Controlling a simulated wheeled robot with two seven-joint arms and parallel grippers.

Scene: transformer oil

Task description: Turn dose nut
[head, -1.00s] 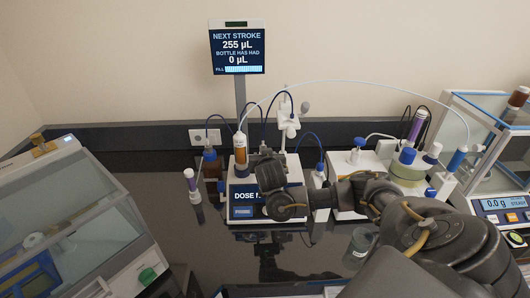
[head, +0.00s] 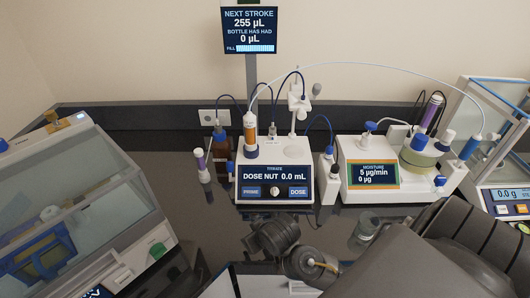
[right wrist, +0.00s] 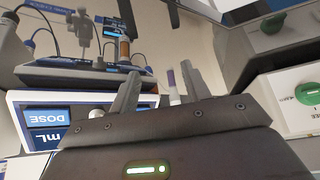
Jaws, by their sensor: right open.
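The white titrator (head: 275,155) stands on the dark bench, its front panel reading DOSE NUT 0.0 mL. A small round knob (head: 275,191) sits low on that panel, between the PRIME and DOSE buttons. My right arm lies below and in front of the titrator in the head view; its fingers cannot be made out there. In the right wrist view my right gripper (right wrist: 160,72) is open and empty, fingers spread. My left gripper is out of view.
A MOISTURE instrument (head: 375,168) stands right of the titrator, beside a balance (head: 505,195). A glass-fronted cabinet (head: 75,205) fills the left. The display (head: 249,30) reads NEXT STROKE 255 µL.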

